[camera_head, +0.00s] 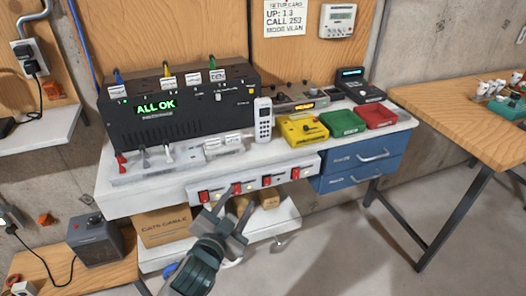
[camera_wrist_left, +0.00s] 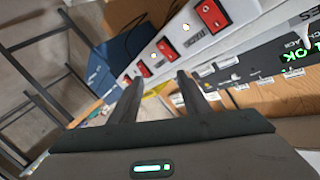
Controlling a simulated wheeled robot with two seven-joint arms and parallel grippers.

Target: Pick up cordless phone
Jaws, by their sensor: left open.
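The cordless phone (camera_head: 263,119) is a white handset with dark keys. It stands upright on the white bench top in the head view, between the black ALL OK unit and the yellow box. My left gripper (camera_head: 232,207) is open and empty, in front of the bench and lower than the phone, near the red-switch strip. Its two spread fingers show in the left wrist view (camera_wrist_left: 158,86), with the strip beyond them. I cannot make out the phone in the wrist view. My right gripper is not in view.
The black unit (camera_head: 180,107) stands left of the phone. Yellow (camera_head: 303,128), green (camera_head: 342,123) and red (camera_head: 375,116) boxes lie to its right. The switch strip (camera_head: 253,180) runs along the bench front, above a lower shelf. A wooden table (camera_head: 450,105) stands at right.

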